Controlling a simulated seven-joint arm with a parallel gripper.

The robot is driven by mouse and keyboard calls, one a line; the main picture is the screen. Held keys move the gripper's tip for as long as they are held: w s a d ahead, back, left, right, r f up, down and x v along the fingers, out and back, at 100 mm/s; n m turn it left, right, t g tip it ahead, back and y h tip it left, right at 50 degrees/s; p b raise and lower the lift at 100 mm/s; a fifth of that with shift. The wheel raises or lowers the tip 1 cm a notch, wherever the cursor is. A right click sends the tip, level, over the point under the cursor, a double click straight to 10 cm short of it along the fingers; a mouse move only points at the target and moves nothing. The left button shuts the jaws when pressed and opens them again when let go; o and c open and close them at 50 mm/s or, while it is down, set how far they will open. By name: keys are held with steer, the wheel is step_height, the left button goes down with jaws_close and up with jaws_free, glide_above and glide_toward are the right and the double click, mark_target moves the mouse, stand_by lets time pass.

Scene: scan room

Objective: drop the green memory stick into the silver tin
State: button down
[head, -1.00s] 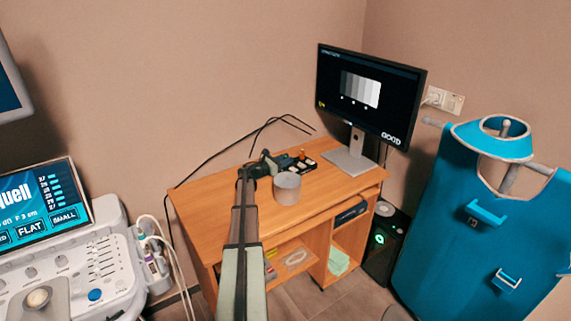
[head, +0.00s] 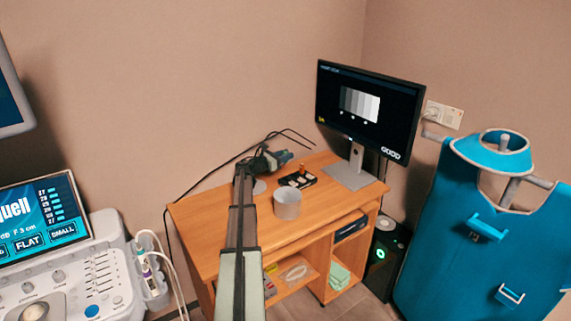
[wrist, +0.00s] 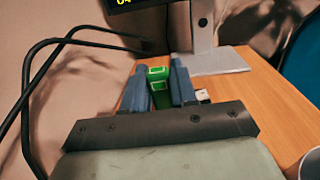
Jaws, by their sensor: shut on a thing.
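The green memory stick (wrist: 160,88) is held between the two blue-grey fingers of my gripper (wrist: 161,78) in the wrist view. In the head view my gripper (head: 286,157) is above the back of the desk, behind and above the silver tin, and the stick cannot be made out there. The silver tin (head: 287,207) stands upright on the desk, nearer the front edge. Its rim shows at the lower right corner of the wrist view (wrist: 313,164). I cannot see inside the tin.
A black tray (head: 305,180) with several small things lies behind the tin. The monitor (head: 368,108) stands at the back right of the wooden desk (head: 215,235). Black cables (head: 214,168) arch behind my gripper. A white-metal stick (wrist: 202,95) shows beside the fingers.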

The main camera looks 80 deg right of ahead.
step_height(320, 180, up, 2)
glide_above(284, 188)
steer(key=a, duration=0.3)
step_height(284, 188, down, 6)
steer(key=shift+s+f, duration=0.25)
steer(key=shift+s, duration=0.1)
stand_by(0.5)
steer(key=c, duration=0.8)
jaws_free()
steer(key=shift+f, duration=0.15)
step_height(284, 188, up, 7)
stand_by(0.6)
steer(key=shift+d, duration=0.1)
